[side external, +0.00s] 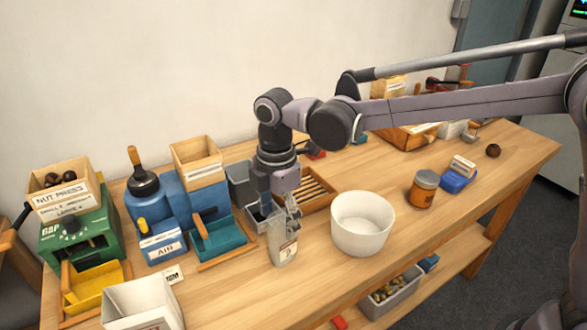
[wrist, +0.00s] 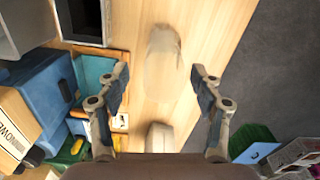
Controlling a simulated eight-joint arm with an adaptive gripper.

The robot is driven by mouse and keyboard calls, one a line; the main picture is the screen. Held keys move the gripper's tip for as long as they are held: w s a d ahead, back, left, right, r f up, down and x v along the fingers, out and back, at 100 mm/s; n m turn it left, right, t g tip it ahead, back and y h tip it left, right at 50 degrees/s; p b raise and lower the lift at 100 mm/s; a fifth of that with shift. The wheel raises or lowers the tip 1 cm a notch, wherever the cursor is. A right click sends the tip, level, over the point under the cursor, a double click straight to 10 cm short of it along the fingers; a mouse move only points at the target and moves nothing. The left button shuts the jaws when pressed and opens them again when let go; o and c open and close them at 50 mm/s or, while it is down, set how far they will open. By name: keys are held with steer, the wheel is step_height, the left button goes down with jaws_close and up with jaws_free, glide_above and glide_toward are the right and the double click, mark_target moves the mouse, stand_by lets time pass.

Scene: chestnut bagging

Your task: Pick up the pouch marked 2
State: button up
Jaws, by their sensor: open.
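The pouch marked 2 (side external: 285,250) stands upright on the wooden table, pale and translucent with a small label. My gripper (side external: 277,212) points down right over the pouch's top, its fingers overlapping it in the side view. In the wrist view the pouch (wrist: 162,62) shows as a pale, blurred shape between and ahead of the fingertips. My gripper's two fingers (wrist: 161,72) are spread wide, with a gap on both sides of the pouch. I see no contact, and nothing is held.
A white round bowl (side external: 362,224) stands close to the right of the pouch. A blue machine with a teal tray (side external: 218,236) is to the left. A white open box (side external: 140,303) stands at the front left. An orange jar (side external: 422,190) is farther right. Bare table lies in front of the pouch.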

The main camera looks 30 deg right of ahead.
mark_target(281, 228)
steer(key=shift+s+d+f, duration=0.15)
steer(key=shift+f, duration=2.2)
steer(key=c, duration=1.2)
